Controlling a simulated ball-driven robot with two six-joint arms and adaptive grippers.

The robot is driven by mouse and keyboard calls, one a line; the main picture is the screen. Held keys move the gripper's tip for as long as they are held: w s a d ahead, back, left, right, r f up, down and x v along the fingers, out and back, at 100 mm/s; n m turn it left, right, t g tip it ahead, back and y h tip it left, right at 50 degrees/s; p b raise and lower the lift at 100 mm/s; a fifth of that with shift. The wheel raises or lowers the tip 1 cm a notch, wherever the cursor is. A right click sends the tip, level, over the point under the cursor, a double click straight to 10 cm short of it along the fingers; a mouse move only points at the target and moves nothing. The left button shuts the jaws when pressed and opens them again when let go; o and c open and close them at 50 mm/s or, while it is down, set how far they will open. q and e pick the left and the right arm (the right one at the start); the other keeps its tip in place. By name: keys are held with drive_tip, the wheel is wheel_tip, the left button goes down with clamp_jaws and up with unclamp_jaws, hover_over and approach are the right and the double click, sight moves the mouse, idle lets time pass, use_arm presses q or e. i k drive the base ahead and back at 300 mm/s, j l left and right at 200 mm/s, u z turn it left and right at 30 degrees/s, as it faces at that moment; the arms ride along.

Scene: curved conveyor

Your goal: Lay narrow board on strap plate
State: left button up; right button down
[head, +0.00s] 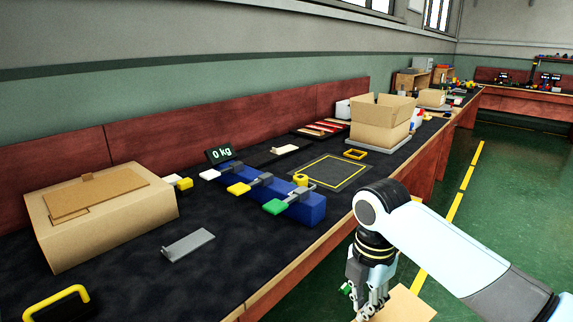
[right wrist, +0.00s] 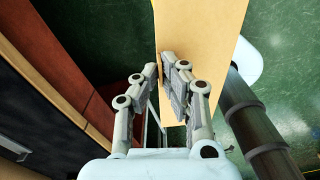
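A plain tan wooden board (head: 405,305) is at the bottom of the head view, out beyond the table's front edge. In the right wrist view the board (right wrist: 205,35) runs up from between the fingertips. My right gripper (head: 368,300) points down beside the table edge. In the right wrist view its fingers (right wrist: 160,68) are close together with the board's edge between them, so it looks shut on the board. A flat grey plate (head: 188,244), which looks like the strap plate, lies bare on the dark tabletop at left. My left gripper is out of view.
A closed cardboard box (head: 105,215) stands left of the plate, with a yellow handle (head: 55,300) in front. A blue block with coloured clamps (head: 270,193) lies to the right. An open carton (head: 382,122) stands farther back. The tabletop around the grey plate is clear.

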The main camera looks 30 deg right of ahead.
sight(331, 170)
drive_tip(key=i+l+u, duration=0.1)
drive_tip(key=l+u, duration=0.25)
drive_tip(key=l, duration=1.1)
drive_tip(key=k+l+u, duration=0.1)
drive_tip(key=l+u, duration=0.3)
drive_tip(key=l, duration=1.05)
